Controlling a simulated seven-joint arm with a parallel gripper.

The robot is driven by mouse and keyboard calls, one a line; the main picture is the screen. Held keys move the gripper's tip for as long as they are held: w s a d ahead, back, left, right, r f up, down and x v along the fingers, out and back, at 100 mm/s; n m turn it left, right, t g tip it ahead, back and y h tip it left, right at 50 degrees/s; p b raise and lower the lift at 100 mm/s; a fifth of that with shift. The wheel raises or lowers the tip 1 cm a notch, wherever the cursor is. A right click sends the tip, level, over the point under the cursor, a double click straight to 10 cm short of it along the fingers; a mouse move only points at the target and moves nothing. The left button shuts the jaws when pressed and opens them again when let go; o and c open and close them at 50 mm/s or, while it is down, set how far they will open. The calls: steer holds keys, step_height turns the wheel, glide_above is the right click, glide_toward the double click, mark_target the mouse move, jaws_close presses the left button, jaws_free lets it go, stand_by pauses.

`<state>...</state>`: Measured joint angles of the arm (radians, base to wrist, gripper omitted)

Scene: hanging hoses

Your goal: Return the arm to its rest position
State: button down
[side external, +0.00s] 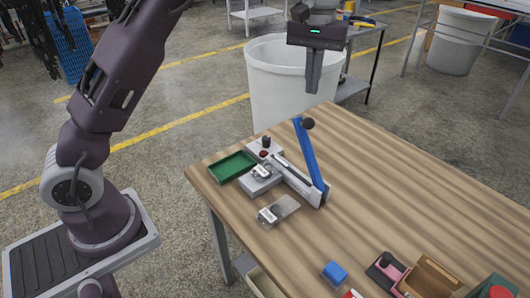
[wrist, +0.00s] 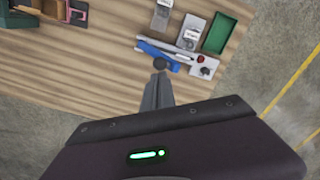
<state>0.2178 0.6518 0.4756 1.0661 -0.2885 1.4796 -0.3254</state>
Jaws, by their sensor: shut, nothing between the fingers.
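My gripper (side external: 313,80) is shut and empty in the side external view. It hangs in the air, fingers down, above the far edge of the table, in front of a large white bin. In the wrist view my gripper (wrist: 157,85) shows as closed dark fingers pointing toward the table, apart from everything on it. The wooden table (side external: 420,190) carries a fixture with a raised blue lever (side external: 309,155) ending in a dark knob. The lever also shows in the wrist view (wrist: 150,50).
A green tray (side external: 232,167) lies beside the fixture, and a small metal plate (side external: 285,209) lies in front of it. A blue block (side external: 335,273) and a brown box (side external: 432,275) sit near the front. The white bin (side external: 280,85) stands behind the table. Air around the gripper is free.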

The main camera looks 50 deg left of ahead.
steer(key=s+r+m+t, duration=0.1)
steer(key=s+r, duration=0.2)
steer(key=s, duration=0.3)
steer(key=s+r+m+t+h, duration=0.1)
steer(key=s+r, duration=0.2)
steer(key=s, duration=0.3)
steer(key=s+r+m+t, duration=0.1)
steer(key=s+r, duration=0.2)
steer(key=s, duration=0.3)
steer(key=s+f+m+t, duration=0.1)
steer(key=s+f, duration=0.2)
steer(key=s, duration=0.4)
steer(key=s+f+m+t+y, duration=0.1)
steer(key=s+f+m, duration=0.1)
steer(key=s+f, duration=0.2)
steer(key=s, duration=0.3)
steer(key=shift+s+d+t, duration=0.15)
steer(key=shift+s+t, duration=0.15)
